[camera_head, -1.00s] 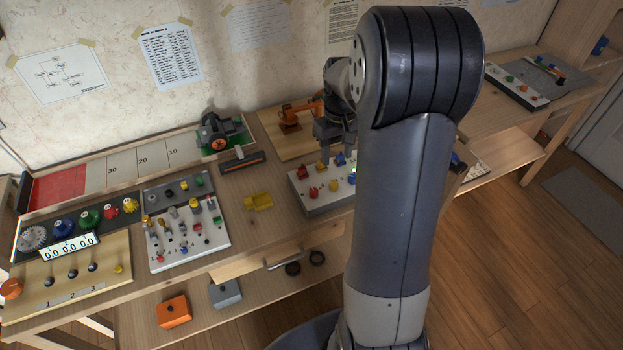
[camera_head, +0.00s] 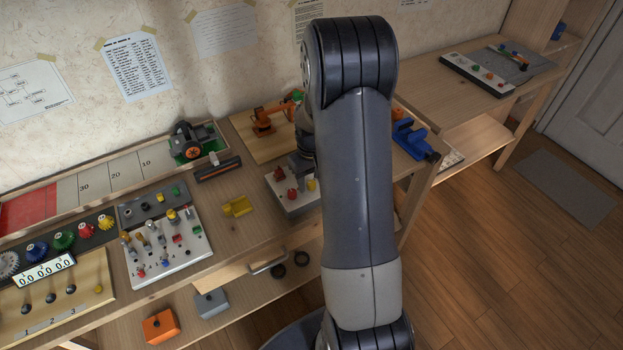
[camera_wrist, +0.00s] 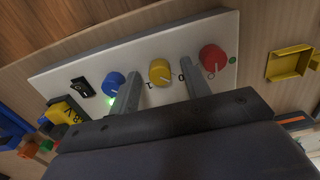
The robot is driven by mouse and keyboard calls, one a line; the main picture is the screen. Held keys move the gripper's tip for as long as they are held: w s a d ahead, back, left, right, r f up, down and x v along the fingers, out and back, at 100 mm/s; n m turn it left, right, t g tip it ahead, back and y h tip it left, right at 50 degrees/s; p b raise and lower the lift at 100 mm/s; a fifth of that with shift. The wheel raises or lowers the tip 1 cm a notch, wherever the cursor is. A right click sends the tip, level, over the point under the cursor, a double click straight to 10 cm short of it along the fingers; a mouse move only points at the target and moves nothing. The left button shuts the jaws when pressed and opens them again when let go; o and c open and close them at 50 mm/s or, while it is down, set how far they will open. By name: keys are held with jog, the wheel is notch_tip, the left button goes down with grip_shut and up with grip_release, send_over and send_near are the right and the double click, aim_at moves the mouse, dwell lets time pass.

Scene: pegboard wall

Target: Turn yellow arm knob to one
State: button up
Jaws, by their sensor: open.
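The yellow knob (camera_wrist: 160,72) sits in a row on a white panel (camera_wrist: 66,78), between a blue knob (camera_wrist: 113,84) and a red knob (camera_wrist: 213,58). A pale mark shows on its face. A printed 1 is at its lower left and a 0 at its lower right in the wrist view. My gripper (camera_wrist: 158,70) is open, one finger in view on each side of the yellow knob. I cannot tell whether either finger touches it. In the head view my arm hides much of the control box (camera_head: 290,207); a yellow knob (camera_head: 311,184) shows beside the arm.
A black switch (camera_wrist: 82,87) and a lit green light are at the panel's left. A yellow tray (camera_wrist: 291,63) lies on the table beyond the red knob. A small orange robot arm (camera_head: 268,118) stands behind the box, and a blue vise (camera_head: 413,138) to the right.

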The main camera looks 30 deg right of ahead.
jog(key=shift+c, duration=0.2)
grip_shut()
